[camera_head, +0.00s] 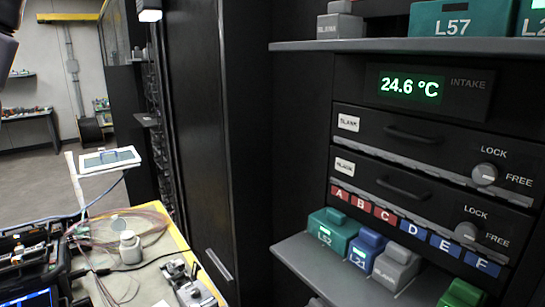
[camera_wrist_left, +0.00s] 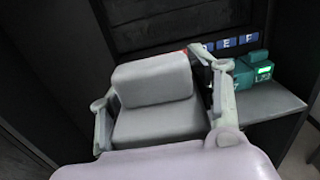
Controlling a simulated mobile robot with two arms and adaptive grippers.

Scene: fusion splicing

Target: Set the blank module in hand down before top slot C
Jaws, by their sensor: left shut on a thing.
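In the left wrist view, my left gripper (camera_wrist_left: 158,98) is shut on a grey blank module (camera_wrist_left: 155,122), with one finger on each side of it. The module has a raised grey block on top and hides much of what lies behind it. My left gripper does not show clearly in the head view. There, the slot label C (camera_head: 385,214) is red, third in the lettered row. A grey module (camera_head: 396,268) stands on the lower shelf (camera_head: 315,265); I see no gripper around it. My right gripper is in neither view.
A teal L52 module (camera_head: 331,233) and blue L21 module (camera_head: 366,250) stand left of the grey one, a green module (camera_head: 462,293) to its right. Drawers with handles and knobs (camera_head: 484,174) are above. A cluttered workbench (camera_head: 205,265) stands left.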

